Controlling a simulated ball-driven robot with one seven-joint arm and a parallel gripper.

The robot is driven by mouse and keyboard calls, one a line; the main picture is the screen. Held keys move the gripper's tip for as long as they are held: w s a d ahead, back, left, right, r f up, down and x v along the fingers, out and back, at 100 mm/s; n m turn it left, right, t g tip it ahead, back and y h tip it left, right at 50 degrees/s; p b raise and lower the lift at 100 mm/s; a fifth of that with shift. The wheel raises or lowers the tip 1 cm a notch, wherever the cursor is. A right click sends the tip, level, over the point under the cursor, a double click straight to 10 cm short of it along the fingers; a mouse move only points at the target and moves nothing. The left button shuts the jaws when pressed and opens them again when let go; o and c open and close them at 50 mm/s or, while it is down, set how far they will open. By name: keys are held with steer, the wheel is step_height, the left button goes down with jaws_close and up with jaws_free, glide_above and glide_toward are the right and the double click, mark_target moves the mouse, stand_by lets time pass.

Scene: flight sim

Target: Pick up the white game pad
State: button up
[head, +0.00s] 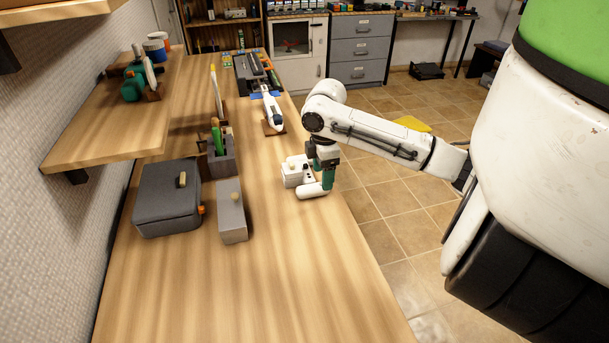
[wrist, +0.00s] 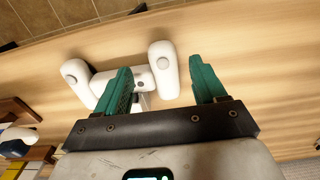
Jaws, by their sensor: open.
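The white game pad (head: 312,191) lies on the wooden bench near its right edge. Part of it is hidden behind my gripper (head: 325,170) in the head view. The wrist view shows the game pad (wrist: 165,72) with two rounded grips and a middle body. My gripper (wrist: 160,66) is open, its two green fingers apart. In the wrist view, one grip appears between the fingers, and the left finger overlaps the pad's middle. The other grip is left of the fingers. I cannot tell whether the fingers touch the pad.
A grey toolbox (head: 166,200), a grey block (head: 231,212) and a holder with a green-handled tool (head: 220,158) stand left of the pad. A white model craft (head: 272,112) on a stand is farther back. The near bench surface (head: 260,290) is clear.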

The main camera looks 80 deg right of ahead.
steer(key=shift+s+f, duration=0.15)
steer(key=shift+f, duration=0.85)
steer(key=shift+s+f, duration=0.1)
steer(key=shift+f, duration=0.85)
steer(key=shift+c, duration=0.3)
steer(key=c, duration=1.2)
